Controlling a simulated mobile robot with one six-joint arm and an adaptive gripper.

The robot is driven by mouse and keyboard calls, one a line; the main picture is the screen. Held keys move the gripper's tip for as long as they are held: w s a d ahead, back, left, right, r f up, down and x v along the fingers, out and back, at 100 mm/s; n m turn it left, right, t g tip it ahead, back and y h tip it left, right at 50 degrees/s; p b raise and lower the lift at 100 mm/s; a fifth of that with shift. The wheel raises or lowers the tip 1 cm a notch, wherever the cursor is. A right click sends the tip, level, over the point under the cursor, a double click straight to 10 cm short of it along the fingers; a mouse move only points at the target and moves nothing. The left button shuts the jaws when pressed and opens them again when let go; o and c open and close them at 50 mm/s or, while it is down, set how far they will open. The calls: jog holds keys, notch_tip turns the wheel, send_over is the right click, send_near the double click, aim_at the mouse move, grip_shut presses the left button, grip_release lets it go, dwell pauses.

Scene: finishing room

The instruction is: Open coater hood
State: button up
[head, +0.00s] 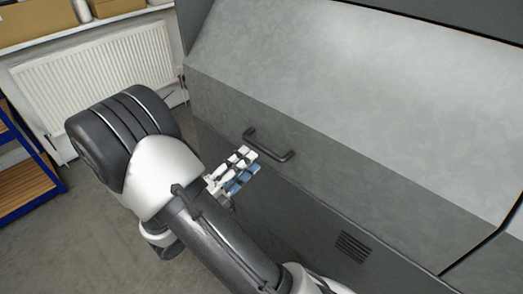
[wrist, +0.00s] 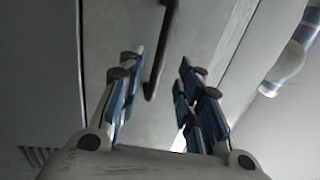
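The coater hood (head: 330,80) is a large grey sloped cover, and it is down. A dark bar handle (head: 268,148) sits on its front face near the lower edge. My gripper (head: 246,165) is just below the handle in the head view, with its fingers pointing toward the machine. In the wrist view my gripper (wrist: 157,88) shows its two blue-padded fingers spread apart with nothing between them. The handle (wrist: 163,50) runs up from between the fingertips there, beyond them. I see no clear contact between fingers and handle.
A white radiator (head: 95,80) stands against the wall at the left, below a shelf with cardboard boxes (head: 30,22). A blue rack with wooden shelves (head: 25,180) is at the far left. A vent grille (head: 352,246) is on the machine's lower front. Grey floor (head: 95,230) is clear at lower left.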

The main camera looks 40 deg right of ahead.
aim_at(262, 146)
jog(key=b+x, duration=0.1)
jog(key=x, duration=0.5)
jog(key=shift+d, duration=0.2)
jog(key=shift+c, duration=0.2)
grip_shut()
dwell(0.4)
